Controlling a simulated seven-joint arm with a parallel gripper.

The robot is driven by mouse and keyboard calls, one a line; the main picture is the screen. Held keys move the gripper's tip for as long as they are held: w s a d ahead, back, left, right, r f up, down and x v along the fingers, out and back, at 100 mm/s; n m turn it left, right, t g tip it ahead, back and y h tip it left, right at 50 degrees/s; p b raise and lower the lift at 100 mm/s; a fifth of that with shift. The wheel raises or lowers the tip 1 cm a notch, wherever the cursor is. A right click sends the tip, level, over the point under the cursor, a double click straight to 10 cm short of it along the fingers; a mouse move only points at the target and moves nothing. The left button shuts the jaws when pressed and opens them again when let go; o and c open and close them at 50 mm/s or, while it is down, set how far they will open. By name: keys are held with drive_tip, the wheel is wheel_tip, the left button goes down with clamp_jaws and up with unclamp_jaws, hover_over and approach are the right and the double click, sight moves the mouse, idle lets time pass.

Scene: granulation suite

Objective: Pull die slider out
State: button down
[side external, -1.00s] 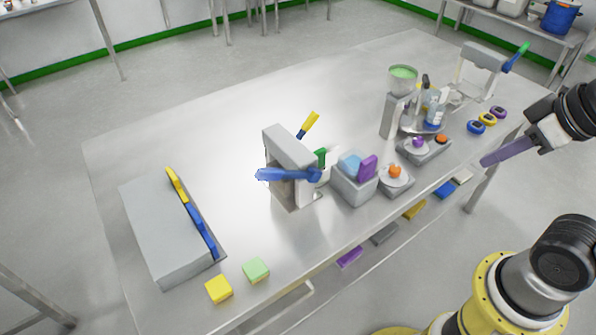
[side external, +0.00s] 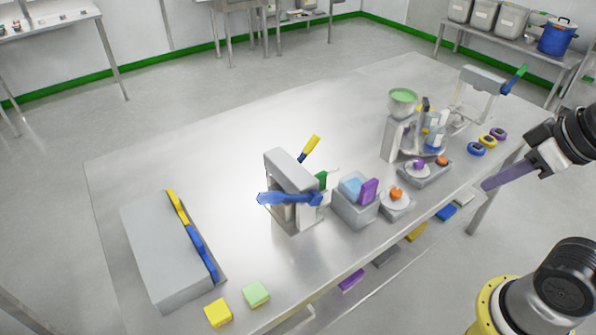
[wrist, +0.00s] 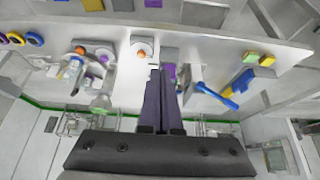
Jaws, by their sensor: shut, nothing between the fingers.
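A grey press-like device (side external: 288,168) stands upright near the middle of the steel table. It has a blue lever (side external: 288,199) across its front, a small green part (side external: 321,179) at its right side and a yellow-and-blue handle (side external: 310,149) behind it. I cannot tell which part is the die slider. The blue lever also shows in the wrist view (wrist: 215,96). My gripper (side external: 487,185), with long dark purple fingers, is shut and empty off the table's right side, well apart from the device. In the wrist view its fingers (wrist: 157,74) point towards the table.
A grey box (side external: 350,207) with blue and purple pieces stands just right of the device. A grey block (side external: 165,250) with a yellow-and-blue strip is at left. Yellow (side external: 218,312) and green (side external: 256,293) blocks lie in front. A green-topped hopper machine (side external: 395,135) stands farther right.

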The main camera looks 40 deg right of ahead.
idle(0.4)
drive_tip(key=c, duration=1.2)
unclamp_jaws()
drive_tip(key=shift+r, duration=0.15)
drive_tip(key=o, duration=0.5)
drive_tip(key=r, duration=0.1)
drive_tip(key=w+r, duration=0.2)
drive_tip(key=shift+r, duration=0.4)
drive_tip(key=shift+o, duration=1.1)
drive_tip(key=shift+m, duration=0.3)
drive_tip(key=w+r, duration=0.1)
drive_tip(key=w, duration=0.1)
drive_tip(key=w+r, duration=0.2)
drive_tip(key=shift+w+a+r, duration=0.15)
drive_tip(key=shift+w+r, duration=0.05)
drive_tip(key=shift+r, duration=0.05)
drive_tip(key=g, duration=0.6)
hover_over(319, 174)
wheel_tip(319, 174, down, 15)
wheel_tip(319, 174, down, 14)
drive_tip(key=shift+f, duration=0.1)
